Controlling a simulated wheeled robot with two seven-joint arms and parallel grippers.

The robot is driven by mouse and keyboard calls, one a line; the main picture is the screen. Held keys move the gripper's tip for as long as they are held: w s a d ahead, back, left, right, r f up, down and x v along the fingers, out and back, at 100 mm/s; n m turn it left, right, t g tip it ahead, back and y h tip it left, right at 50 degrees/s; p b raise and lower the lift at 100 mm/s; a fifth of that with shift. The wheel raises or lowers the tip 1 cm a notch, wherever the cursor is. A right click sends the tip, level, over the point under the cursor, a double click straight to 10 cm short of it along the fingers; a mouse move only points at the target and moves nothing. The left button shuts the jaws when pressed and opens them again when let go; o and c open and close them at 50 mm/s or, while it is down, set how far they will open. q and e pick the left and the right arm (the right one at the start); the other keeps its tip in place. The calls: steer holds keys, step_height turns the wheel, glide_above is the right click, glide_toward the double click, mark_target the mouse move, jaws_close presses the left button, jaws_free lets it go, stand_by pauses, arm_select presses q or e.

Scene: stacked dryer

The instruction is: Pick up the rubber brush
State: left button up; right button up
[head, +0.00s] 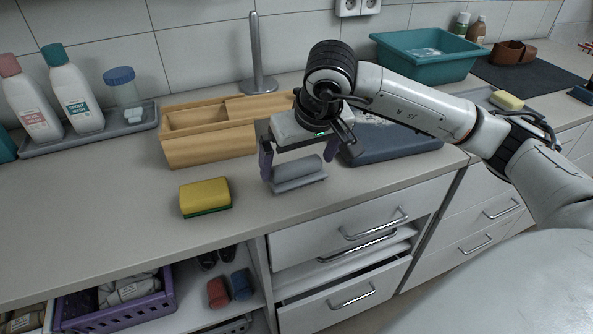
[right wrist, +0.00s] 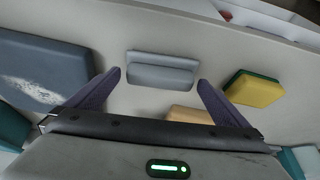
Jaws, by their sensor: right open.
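The rubber brush (head: 298,174) is a grey block with a rounded back, lying on the counter. It also shows in the right wrist view (right wrist: 162,71), ahead of and between the fingertips. My right gripper (head: 299,166) is open above the brush, with one purple finger on each side of it in the head view. In the right wrist view both fingers (right wrist: 160,80) are apart and nothing is between them but the view of the brush. I cannot tell exactly how high the fingertips are above the counter. My left gripper is in neither view.
A yellow and green sponge (head: 206,196) lies left of the brush. A wooden box (head: 210,148) stands behind it, and a dark grey-blue mat or board (head: 392,146) lies to the right. The counter's front edge is close. Drawers (head: 345,222) below stand partly open.

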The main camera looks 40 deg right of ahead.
mark_target(298, 165)
steer(key=shift+w+f, duration=0.2)
steer(key=shift+f, duration=0.3)
steer(key=c, duration=1)
step_height(298, 165, up, 10)
steer(key=shift+r, duration=0.1)
